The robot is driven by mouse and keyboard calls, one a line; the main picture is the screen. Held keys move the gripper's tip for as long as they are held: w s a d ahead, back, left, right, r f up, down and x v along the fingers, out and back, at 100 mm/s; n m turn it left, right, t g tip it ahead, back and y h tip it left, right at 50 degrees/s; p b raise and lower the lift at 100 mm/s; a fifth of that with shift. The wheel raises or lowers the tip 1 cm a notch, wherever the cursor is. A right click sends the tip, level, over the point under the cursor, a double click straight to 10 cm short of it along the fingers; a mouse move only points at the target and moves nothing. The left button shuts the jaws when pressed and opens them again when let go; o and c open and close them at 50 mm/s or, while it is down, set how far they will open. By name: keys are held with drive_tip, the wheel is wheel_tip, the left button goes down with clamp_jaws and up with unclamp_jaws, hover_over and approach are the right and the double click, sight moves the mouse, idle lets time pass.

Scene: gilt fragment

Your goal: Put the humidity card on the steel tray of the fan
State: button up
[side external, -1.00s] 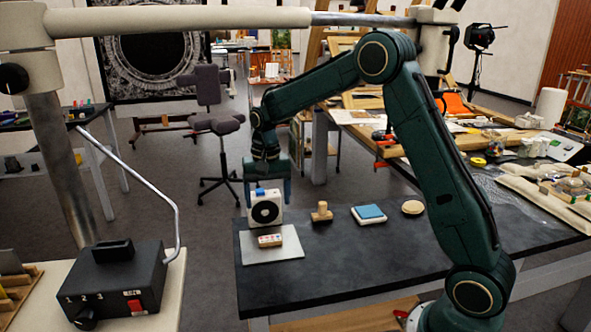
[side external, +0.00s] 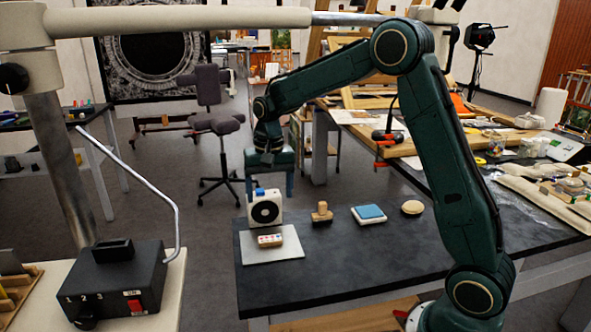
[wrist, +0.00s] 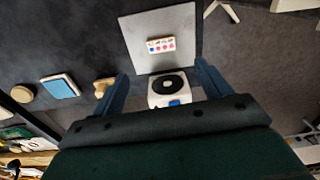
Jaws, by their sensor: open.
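The humidity card (side external: 270,240), a pale piece with a row of coloured dots, lies on the flat steel tray (side external: 288,252) in front of the fan. It also shows on the tray in the wrist view (wrist: 161,44). The fan (side external: 265,208) is a white box with a round black grille and a blue part on top. It stands upright at the tray's back edge. My gripper (side external: 270,182) is open and empty, raised above and behind the fan. In the wrist view its fingers (wrist: 163,82) are spread on either side of the fan, apart from the card.
To the right of the fan on the dark table (side external: 350,260) stand a wooden stamp-like block (side external: 322,214), a blue-topped pad (side external: 369,213) and a round wooden disc (side external: 412,207). The table's front is clear. A black control box (side external: 113,282) sits at the left.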

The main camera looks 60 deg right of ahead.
drive_tip(key=s+a+r+n+t, duration=0.1)
drive_tip(key=s+a+r+n, duration=0.15)
drive_tip(key=s+r, duration=0.45)
drive_tip(key=s+a+r+n+t, duration=0.1)
drive_tip(key=s+a+n+t, duration=0.1)
drive_tip(key=s, duration=0.8)
drive_tip(key=s+a+r+n+t, duration=0.2)
drive_tip(key=s+a+n, duration=0.2)
drive_tip(key=s, duration=0.7)
drive_tip(key=shift+s, duration=0.3)
drive_tip(key=shift+a, duration=0.1)
drive_tip(key=shift+c, duration=0.5)
